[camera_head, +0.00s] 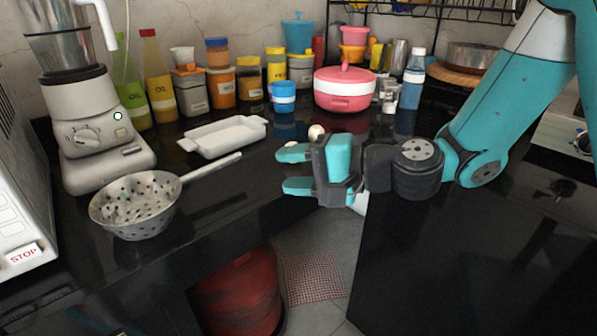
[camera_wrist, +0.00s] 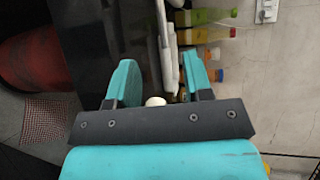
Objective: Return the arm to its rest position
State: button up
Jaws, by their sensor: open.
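My gripper (camera_head: 290,168) is teal and dark grey and stands near the middle of the head view, above the front edge of the black counter. Its two fingers point left and are apart, with nothing between them. My arm reaches in from the upper right. In the wrist view my gripper (camera_wrist: 160,85) shows both teal fingers spread, and the black counter lies beyond them. A small white round object (camera_head: 316,131) sits on the counter just behind the gripper, and it also shows in the wrist view (camera_wrist: 155,101).
A perforated colander (camera_head: 135,208), a white dish (camera_head: 222,136) and a blender (camera_head: 85,130) stand on the left. Bottles, jars and a pink pot (camera_head: 344,90) line the wall. A red bin (camera_head: 238,295) stands on the floor below. The right counter (camera_head: 450,260) is mostly bare.

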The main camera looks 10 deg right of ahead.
jog(key=s+n+g+h, duration=0.4)
jog(key=s+n+g, duration=0.2)
jog(key=s+n, duration=0.4)
jog(key=s+d+r+n+g+h, duration=0.1)
jog(key=s+d+n+h, duration=0.2)
jog(key=s+d+h, duration=0.45)
notch_tip(320, 180, up, 15)
jog(key=s+y+p, duration=0.1)
jog(key=p, duration=1.5)
jog(key=shift+s+d+r, duration=0.15)
jog(key=shift+s+d, duration=0.05)
jog(key=shift+s, duration=0.2)
jog(key=shift+y, duration=0.25)
